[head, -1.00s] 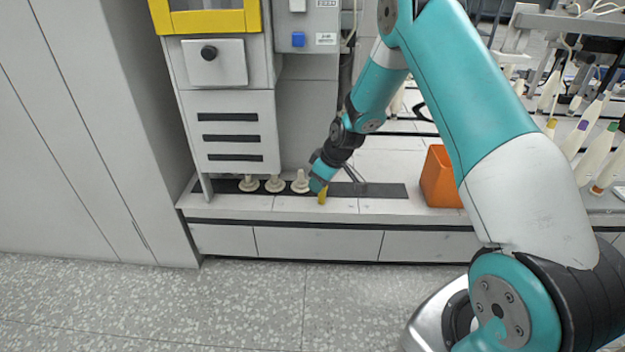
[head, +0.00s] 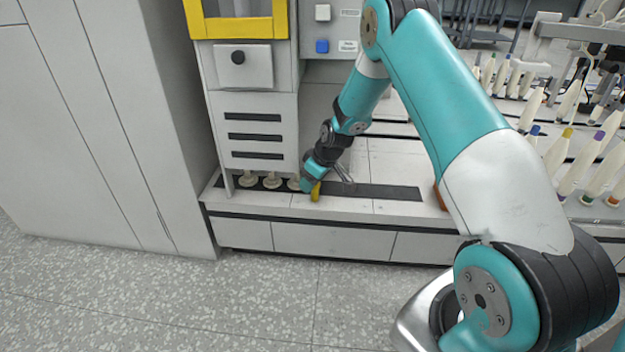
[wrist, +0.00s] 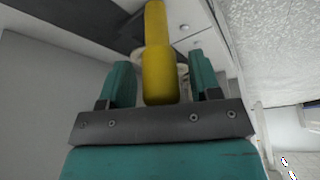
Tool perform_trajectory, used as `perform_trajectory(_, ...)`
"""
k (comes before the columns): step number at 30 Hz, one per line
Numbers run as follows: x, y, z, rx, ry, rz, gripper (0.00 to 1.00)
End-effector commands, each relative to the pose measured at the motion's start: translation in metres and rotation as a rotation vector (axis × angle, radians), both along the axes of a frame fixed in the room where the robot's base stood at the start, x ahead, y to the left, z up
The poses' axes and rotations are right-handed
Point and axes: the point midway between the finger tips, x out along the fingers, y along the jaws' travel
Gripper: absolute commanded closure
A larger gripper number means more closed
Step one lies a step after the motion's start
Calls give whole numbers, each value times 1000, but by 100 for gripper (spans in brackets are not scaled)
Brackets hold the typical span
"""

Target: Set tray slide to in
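The tray slide shows as a row of pale bobbin holders (head: 272,181) with a yellow handle (head: 316,191) at its right end, on a dark track (head: 385,191) along the ledge. The left holders stand beneath the front of the white machine. My gripper (head: 309,183) is down at the handle. In the wrist view the yellow handle (wrist: 159,75) stands between the two teal fingers of my gripper (wrist: 160,85), with a narrow gap showing on each side. The gripper is open around it. The gripper partly hides the right holder.
The white machine (head: 252,115) with a yellow-framed window stands above the left of the track. A tall cabinet (head: 90,130) is at left. An orange bin (head: 440,196) is mostly hidden behind my arm. Several cones stand at right. The track right of the handle is clear.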

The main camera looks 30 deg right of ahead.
Motion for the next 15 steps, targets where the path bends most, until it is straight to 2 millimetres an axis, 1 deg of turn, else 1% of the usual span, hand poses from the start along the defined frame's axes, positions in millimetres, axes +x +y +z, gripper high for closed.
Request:
perform_trajectory(8, -1, 1, 2, 1, 1, 3, 43)
perform_trajectory(11, -3, 0, 12, 1, 0, 3, 43)
perform_trajectory(14, -9, -3, 30, 0, 0, 1, 43)
perform_trajectory(15, -12, -5, 39, 0, -1, 1, 43)
